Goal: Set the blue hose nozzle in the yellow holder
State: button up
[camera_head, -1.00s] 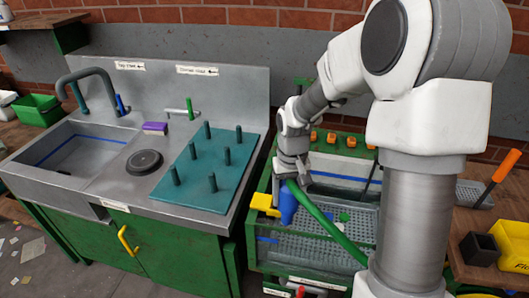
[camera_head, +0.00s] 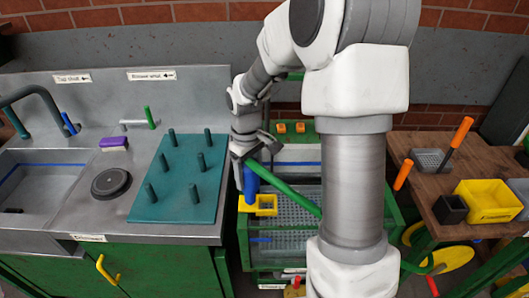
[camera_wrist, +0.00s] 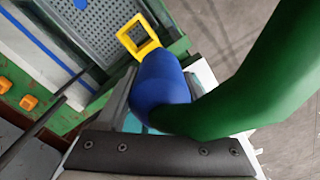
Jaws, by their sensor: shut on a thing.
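The blue hose nozzle (camera_head: 251,184) hangs upright in my gripper (camera_head: 246,162), with the green hose (camera_head: 290,193) running off to the right. In the wrist view the blue nozzle (camera_wrist: 162,82) sits between the fingers, and the hose (camera_wrist: 245,85) covers part of the right side. The yellow holder (camera_head: 266,208) is a square-holed bracket on the sink's front left edge. In the head view the nozzle's lower end overlaps the holder's left part. In the wrist view the holder (camera_wrist: 126,37) shows beyond the nozzle's end, its opening partly visible. I cannot tell whether they touch.
A mesh-floored basin (camera_head: 300,212) in a green frame lies behind the holder. A teal peg board (camera_head: 180,190) stands on the steel counter at left.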

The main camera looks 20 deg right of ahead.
jog(key=d+r+n+p, duration=0.2)
jog(key=d+r+n, duration=0.2)
jog(key=d+n, duration=0.15)
jog(key=shift+n, duration=0.45)
notch_tip(320, 180, down, 5)
jog(key=b, duration=0.4)
jog(key=shift+w+a+f, duration=0.15)
jog(key=shift+f, duration=0.1)
dwell(0.4)
jog(key=shift+f+b, duration=1.05)
jog(key=shift+f, duration=0.65)
jog(key=shift+f, duration=0.1)
jog(key=shift+f+b, duration=0.9)
jog(key=shift+f, duration=0.35)
